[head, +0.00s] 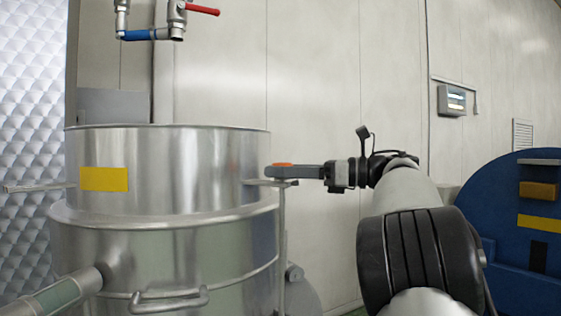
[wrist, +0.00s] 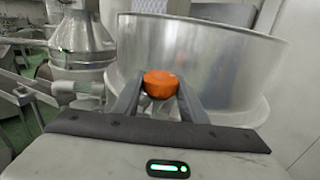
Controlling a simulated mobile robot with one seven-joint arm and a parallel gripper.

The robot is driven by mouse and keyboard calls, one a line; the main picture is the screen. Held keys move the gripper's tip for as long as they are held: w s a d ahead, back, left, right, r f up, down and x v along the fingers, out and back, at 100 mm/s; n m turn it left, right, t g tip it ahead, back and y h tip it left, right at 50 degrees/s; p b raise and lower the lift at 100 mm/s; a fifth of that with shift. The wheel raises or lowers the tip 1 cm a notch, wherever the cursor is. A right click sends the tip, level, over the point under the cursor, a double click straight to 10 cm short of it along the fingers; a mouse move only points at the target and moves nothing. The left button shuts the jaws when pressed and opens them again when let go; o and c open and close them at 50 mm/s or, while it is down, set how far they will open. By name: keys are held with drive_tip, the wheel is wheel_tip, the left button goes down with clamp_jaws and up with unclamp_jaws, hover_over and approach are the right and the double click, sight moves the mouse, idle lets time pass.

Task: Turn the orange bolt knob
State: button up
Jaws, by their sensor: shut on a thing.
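The orange bolt knob (wrist: 161,84) sits between the two fingers of my gripper (wrist: 157,100) in the wrist view, beside the wall of a large steel drum. My gripper is shut on the knob. The knob stands at the right side of the steel drum (head: 200,165), near a vertical rod. The knob's lower part is hidden by the fingers.
The drum carries a yellow label (head: 104,179) and a front handle (head: 168,300). A pipe with a red lever (head: 202,9) and a blue lever (head: 138,35) hangs above it. A blue round machine (head: 510,225) stands at the right. The wall behind my gripper is bare.

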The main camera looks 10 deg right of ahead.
drive_tip(key=n+g+p, duration=0.1)
drive_tip(key=g, duration=0.1)
drive_tip(key=n+g+y+p, duration=0.1)
drive_tip(key=n+g+p, duration=0.1)
drive_tip(key=shift+w+f+g+y, duration=0.1)
drive_tip(key=shift+w+g+y, duration=0.05)
drive_tip(key=shift+g+y, duration=0.15)
drive_tip(key=shift+f+n+g+p, duration=0.15)
drive_tip(key=shift+n+g+p, duration=0.65)
drive_tip(key=shift+g+p, duration=0.3)
drive_tip(key=shift+a+f+g, duration=0.1)
drive_tip(key=shift+g, duration=0.2)
drive_tip(key=o, duration=1.1)
drive_tip(key=shift+a, duration=0.15)
drive_tip(key=shift+c, duration=0.2)
drive_tip(key=shift+r, duration=0.2)
